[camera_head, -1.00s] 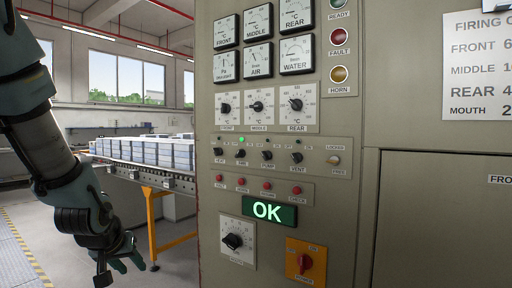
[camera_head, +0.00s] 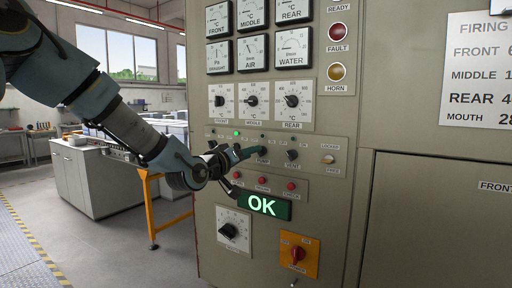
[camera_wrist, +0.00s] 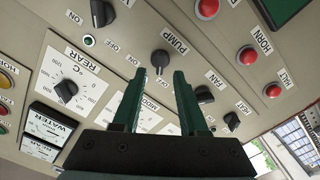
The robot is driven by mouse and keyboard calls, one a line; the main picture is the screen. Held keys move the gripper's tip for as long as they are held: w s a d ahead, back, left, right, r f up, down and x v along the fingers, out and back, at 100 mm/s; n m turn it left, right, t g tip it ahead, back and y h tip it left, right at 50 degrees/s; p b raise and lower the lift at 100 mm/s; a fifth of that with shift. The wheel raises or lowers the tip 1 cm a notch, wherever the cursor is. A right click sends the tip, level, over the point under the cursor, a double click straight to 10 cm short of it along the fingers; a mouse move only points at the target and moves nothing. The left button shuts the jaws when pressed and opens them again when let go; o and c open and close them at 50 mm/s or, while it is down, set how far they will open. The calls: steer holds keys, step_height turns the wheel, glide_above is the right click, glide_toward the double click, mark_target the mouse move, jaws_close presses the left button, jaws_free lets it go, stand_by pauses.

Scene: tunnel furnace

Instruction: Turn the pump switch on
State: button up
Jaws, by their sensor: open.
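The pump switch is a black rotary knob (camera_wrist: 160,59) beside its PUMP label in the wrist view. It sits just beyond and between the fingertips of my gripper (camera_wrist: 160,74), which is open with nothing between its fingers. I cannot tell whether the fingers touch the knob. In the head view my gripper (camera_head: 255,153) reaches in from the left to the switch row and covers the pump knob there. The lamp (camera_head: 262,136) above the pump place looks dark, while a green lamp (camera_head: 236,133) to its left is lit.
The fan knob (camera_wrist: 205,95) and vent knob (camera_wrist: 102,12) flank the pump switch closely. Several red buttons (camera_wrist: 248,55) lie alongside. A lit OK display (camera_head: 263,206) and an orange switch (camera_head: 298,254) are lower on the cabinet. A conveyor stands behind at left.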

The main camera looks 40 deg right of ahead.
steer(key=shift+p+x, duration=0.55)
steer(key=shift+x, duration=1.35)
steer(key=shift+c, duration=0.4)
jaws_close()
